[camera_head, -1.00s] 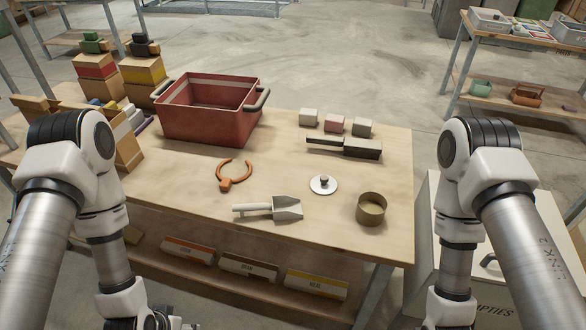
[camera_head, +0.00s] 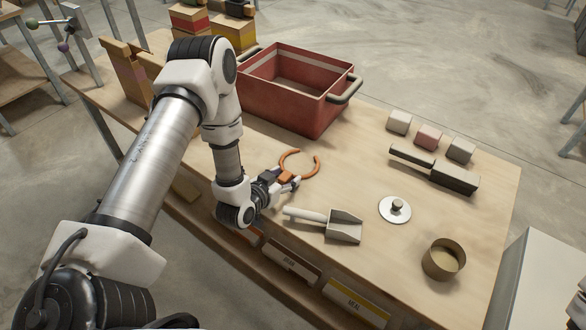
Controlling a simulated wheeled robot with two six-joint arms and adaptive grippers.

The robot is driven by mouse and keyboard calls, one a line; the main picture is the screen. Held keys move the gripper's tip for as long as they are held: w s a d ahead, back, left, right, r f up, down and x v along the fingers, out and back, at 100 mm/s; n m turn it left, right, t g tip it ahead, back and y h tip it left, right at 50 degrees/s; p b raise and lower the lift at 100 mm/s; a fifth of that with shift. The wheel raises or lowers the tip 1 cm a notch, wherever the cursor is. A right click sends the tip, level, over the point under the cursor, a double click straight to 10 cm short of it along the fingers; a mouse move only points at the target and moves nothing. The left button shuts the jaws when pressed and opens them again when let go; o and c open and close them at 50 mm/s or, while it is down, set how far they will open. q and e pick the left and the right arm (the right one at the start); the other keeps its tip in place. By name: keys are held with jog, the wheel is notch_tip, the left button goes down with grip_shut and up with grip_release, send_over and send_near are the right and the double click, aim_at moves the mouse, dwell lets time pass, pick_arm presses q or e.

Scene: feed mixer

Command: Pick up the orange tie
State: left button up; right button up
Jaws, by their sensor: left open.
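The orange tie (camera_head: 315,167) is an open ring with a blocky orange head, lying on the wooden table (camera_head: 390,275) in front of the red bin. My left gripper (camera_head: 288,182) is at the head end of the tie, low near the table's front edge. Its fingers are open on either side of the orange head, as far as I can see. The gripper partly hides the head, and I cannot tell whether the fingers touch it. My right gripper is not in view.
The red bin (camera_head: 300,95) stands behind the tie. A scoop (camera_head: 343,226) lies close to the right of my left gripper. Farther right are a round lid (camera_head: 395,210), a brass cup (camera_head: 442,260), a dark brush-like tool (camera_head: 452,176) and small blocks (camera_head: 429,136).

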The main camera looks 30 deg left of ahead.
pick_arm(q)
jog(key=shift+w+f, duration=0.1)
jog(key=shift+w, duration=0.05)
grip_shut()
